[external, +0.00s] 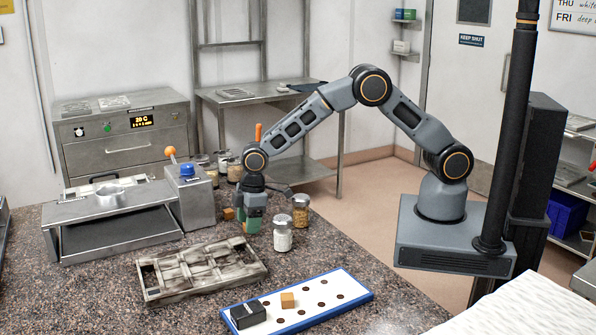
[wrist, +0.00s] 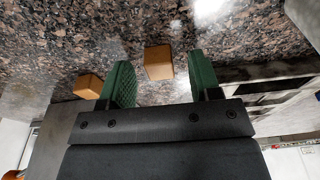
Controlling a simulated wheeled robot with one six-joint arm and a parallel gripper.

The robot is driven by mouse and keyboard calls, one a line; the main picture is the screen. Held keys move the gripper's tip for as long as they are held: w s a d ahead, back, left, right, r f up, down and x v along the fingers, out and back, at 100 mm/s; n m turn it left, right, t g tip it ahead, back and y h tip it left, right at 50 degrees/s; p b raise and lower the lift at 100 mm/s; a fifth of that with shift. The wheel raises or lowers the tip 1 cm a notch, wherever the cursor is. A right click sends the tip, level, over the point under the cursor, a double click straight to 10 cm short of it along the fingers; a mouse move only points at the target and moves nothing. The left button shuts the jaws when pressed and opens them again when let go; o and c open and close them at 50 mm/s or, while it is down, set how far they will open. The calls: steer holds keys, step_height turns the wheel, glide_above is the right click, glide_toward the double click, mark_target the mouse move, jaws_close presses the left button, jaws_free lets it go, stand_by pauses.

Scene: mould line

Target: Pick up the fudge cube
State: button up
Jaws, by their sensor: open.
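My gripper (external: 249,224) is open and points down low over the speckled counter, with green finger pads. In the wrist view my gripper (wrist: 161,78) has a brown fudge cube (wrist: 158,62) in the gap between its fingers, touching neither. A second brown cube (wrist: 88,86) lies outside the left finger. In the external view a brown cube (external: 228,213) shows just left of the fingers; others there are partly hidden by the gripper.
Glass jars (external: 300,210) stand close right of my gripper, with more jars behind. A grey metal machine with a blue knob (external: 187,169) stands at left. A mould tray (external: 158,289) and the white board (external: 340,283) with a black block (external: 247,315) lie in front.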

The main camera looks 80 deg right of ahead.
steer(key=shift+f, duration=0.25)
steer(key=shift+c, duration=0.3)
steer(key=c, duration=0.9)
steer(key=shift+r, duration=0.15)
